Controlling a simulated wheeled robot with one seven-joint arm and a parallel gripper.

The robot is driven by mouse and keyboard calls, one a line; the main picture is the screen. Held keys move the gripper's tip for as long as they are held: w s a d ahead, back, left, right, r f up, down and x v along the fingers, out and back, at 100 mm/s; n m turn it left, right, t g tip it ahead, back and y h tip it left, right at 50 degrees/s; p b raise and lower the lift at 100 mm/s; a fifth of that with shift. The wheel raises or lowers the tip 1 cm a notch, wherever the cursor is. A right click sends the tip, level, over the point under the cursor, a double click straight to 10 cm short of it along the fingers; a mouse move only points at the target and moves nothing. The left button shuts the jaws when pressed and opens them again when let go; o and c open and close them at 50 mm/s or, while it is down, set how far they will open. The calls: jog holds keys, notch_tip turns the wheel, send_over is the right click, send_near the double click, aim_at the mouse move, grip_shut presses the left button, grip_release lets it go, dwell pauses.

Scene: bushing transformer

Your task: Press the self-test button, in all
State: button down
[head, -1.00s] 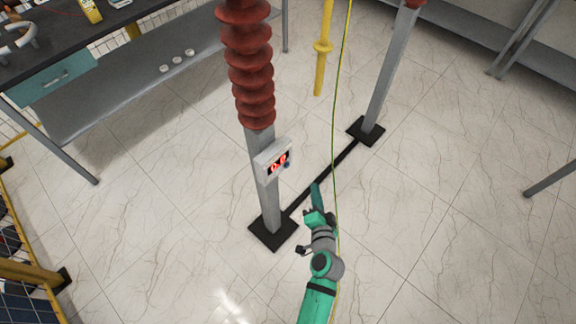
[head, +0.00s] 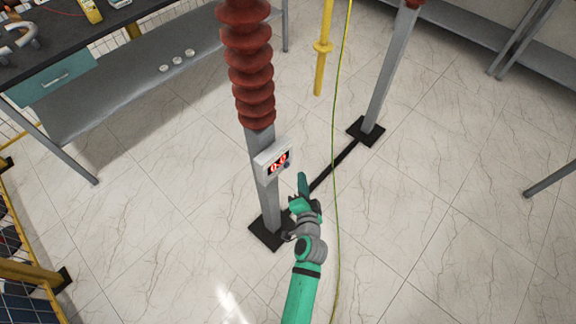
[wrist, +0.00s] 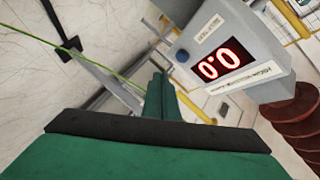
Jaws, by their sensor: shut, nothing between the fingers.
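A small grey meter box (head: 273,160) with a red lit display is fixed to the grey post under the red-brown ribbed bushing. In the wrist view the box (wrist: 262,78) shows a display (wrist: 220,63) reading like "0.0". A round dark blue button (wrist: 182,56) sits on its face, beside a small label. The button (head: 287,164) also shows in the head view. My gripper (head: 302,175) is shut and empty, just right of and a little below the box in the head view. Its fingertips (wrist: 158,78) appear apart from the button in the wrist view.
The ribbed bushing (head: 248,70) rises above the box. A yellow-green cable (head: 334,150) hangs to the right of my gripper. A second post (head: 388,80) stands behind right, and a workbench (head: 75,45) stands at upper left. Open tiled floor lies to the right.

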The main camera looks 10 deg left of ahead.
jog(key=shift+w+a, duration=0.45)
jog(key=shift+a, duration=0.15)
jog(key=shift+w+a, duration=0.4)
jog(key=shift+a, duration=0.2)
jog(key=shift+w+a, duration=0.55)
jog(key=shift+a, duration=0.15)
dwell(2.1)
jog(key=shift+s+d, duration=0.1)
dwell(0.3)
jog(key=shift+s+d, duration=0.45)
jog(key=shift+d, duration=0.15)
jog(key=shift+s+d, duration=0.75)
jog(key=shift+d, duration=0.3)
jog(key=shift+s+d, duration=0.7)
jog(key=shift+d, duration=0.3)
